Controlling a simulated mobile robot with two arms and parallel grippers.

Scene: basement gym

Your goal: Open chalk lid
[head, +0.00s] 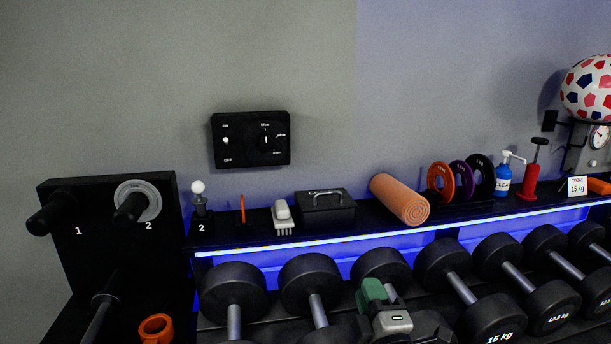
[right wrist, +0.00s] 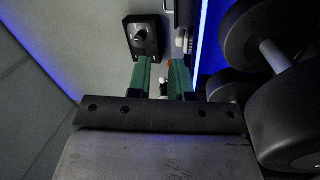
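The chalk box (head: 325,213) is a black box with a grey handle on its flat lid, standing on the shelf with the lid down. In the right wrist view, a dark box edge that seems to be it (right wrist: 182,16) is cut off at the top. My right gripper (head: 374,292) has green fingers and is in front of the shelf, over the dumbbells, below and apart from the box. In the right wrist view its two fingers (right wrist: 161,78) stand apart with nothing held between them. My left gripper is not in view.
A white brush (head: 283,217) stands just left of the box and an orange foam roller (head: 400,199) to its right. A black control panel (head: 251,139) hangs on the wall above. Dumbbells (head: 233,290) fill the rack below the shelf's blue-lit edge (head: 350,240).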

